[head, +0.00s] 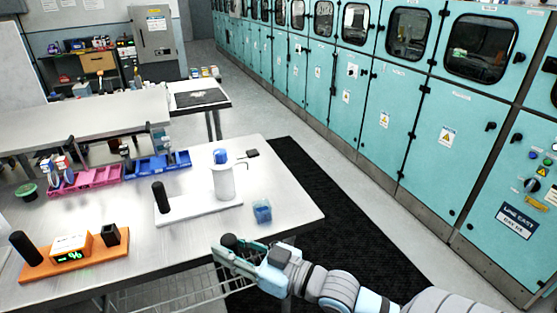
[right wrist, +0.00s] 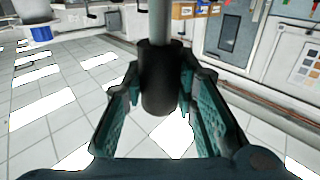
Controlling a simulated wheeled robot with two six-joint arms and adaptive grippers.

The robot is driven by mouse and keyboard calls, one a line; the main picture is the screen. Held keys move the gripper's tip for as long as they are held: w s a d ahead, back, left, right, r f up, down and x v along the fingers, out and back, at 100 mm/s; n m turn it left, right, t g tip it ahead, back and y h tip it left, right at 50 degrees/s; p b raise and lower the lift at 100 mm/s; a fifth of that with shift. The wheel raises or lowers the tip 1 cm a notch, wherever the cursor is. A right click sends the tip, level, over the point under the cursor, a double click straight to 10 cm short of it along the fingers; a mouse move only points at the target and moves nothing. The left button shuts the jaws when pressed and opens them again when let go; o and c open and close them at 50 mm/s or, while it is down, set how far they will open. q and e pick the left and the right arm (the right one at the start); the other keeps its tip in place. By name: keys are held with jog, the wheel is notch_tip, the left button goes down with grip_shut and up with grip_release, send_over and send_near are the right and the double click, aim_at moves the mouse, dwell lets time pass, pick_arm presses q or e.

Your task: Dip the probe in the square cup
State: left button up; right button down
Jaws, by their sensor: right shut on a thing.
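My right gripper (head: 232,250) is shut on the black handle of the probe (head: 229,240), in front of the table's near edge. In the right wrist view the fingers (right wrist: 160,92) sit on both sides of the black handle (right wrist: 158,75), and a grey rod (right wrist: 160,20) runs up from it. The rod is hard to make out in the head view. A small blue, square-looking cup (head: 262,212) stands on the table near its right front corner, beyond and right of the gripper. A black square-topped holder (head: 111,236) stands on the orange base. My left gripper is not in view.
A white base (head: 205,208) carries a black post (head: 160,197) and a white cylinder (head: 223,182). The orange base (head: 75,262) holds a display and a black cylinder (head: 25,248). Pink (head: 85,179) and blue bins (head: 157,165) stand behind. Teal cabinets (head: 420,120) line the right.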

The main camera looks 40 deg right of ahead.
jog(key=w+d+r+m+t+h+p, duration=0.1)
jog(key=w+d+r+m+h, duration=0.15)
jog(key=w+d+h, duration=0.45)
jog(key=w+d+r+m+h+p, duration=0.1)
jog(key=w+d+m+h+p, duration=0.2)
jog(key=w+d, duration=0.75)
jog(key=shift+m, duration=0.45)
jog(key=d+f+b, duration=0.1)
jog(key=f+b, duration=0.2)
jog(key=s+f+b, duration=0.1)
jog(key=f+b, duration=0.3)
jog(key=s+d+f+b, duration=0.1)
jog(key=f+b, duration=0.2)
jog(key=shift+d+f+b, duration=0.2)
jog(key=shift+d+b, duration=0.1)
jog(key=shift+s+r, duration=0.1)
notch_tip(320, 180, up, 8)
jog(key=p, duration=0.7)
jog(key=shift+f, duration=0.25)
